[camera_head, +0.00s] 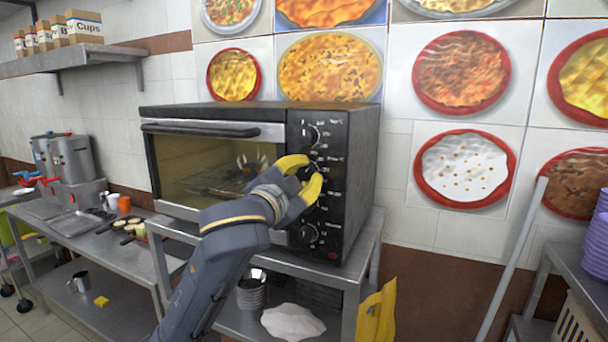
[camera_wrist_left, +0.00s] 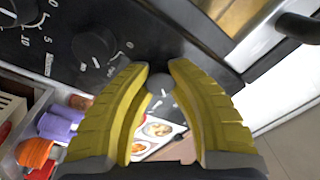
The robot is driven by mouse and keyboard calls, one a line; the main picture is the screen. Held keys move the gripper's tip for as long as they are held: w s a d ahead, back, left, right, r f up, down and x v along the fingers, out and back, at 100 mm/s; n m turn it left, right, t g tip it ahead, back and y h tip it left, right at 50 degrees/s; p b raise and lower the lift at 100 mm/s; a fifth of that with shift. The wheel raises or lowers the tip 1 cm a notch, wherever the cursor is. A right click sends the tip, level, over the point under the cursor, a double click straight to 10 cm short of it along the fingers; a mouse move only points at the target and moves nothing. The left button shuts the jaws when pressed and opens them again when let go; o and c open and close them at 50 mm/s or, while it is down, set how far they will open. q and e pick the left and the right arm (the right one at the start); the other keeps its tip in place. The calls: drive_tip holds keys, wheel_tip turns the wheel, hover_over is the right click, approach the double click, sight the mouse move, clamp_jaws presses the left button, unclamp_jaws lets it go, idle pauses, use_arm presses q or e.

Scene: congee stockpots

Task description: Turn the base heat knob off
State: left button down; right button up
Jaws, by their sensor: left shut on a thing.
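The black oven (camera_head: 361,165) has a column of dark round knobs on its right-hand panel. The upper knob (camera_head: 310,135) and the lowest knob (camera_head: 306,235) are in plain view in the head view. My left gripper (camera_head: 303,177) has its yellow fingers shut on a knob between these two, mostly hidden by the fingers. In the left wrist view, a small grey round part of the gripped knob (camera_wrist_left: 160,87) shows between the fingers, and another knob (camera_wrist_left: 94,46) sits beside them. The labels are too small to tell which one is base heat. My right gripper is not in view.
The oven stands on a metal table (camera_head: 350,272) against a tiled wall. A dark door handle (camera_head: 200,129) runs across the oven's front, left of the panel. A yellow cloth (camera_head: 376,312) hangs at the table's right. Purple bowls (camera_head: 597,240) are stacked at far right.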

use_arm(q)
drive_tip(key=n, duration=0.4)
drive_tip(key=shift+d+n, duration=0.1)
drive_tip(key=shift+n, duration=0.3)
drive_tip(key=shift+n+y, duration=0.4)
drive_tip(key=shift+n, duration=1.2)
drive_tip(key=c, duration=1)
unclamp_jaws()
drive_tip(key=shift+c, duration=0.2)
drive_tip(key=v, duration=0.7)
drive_tip(key=shift+s, duration=0.25)
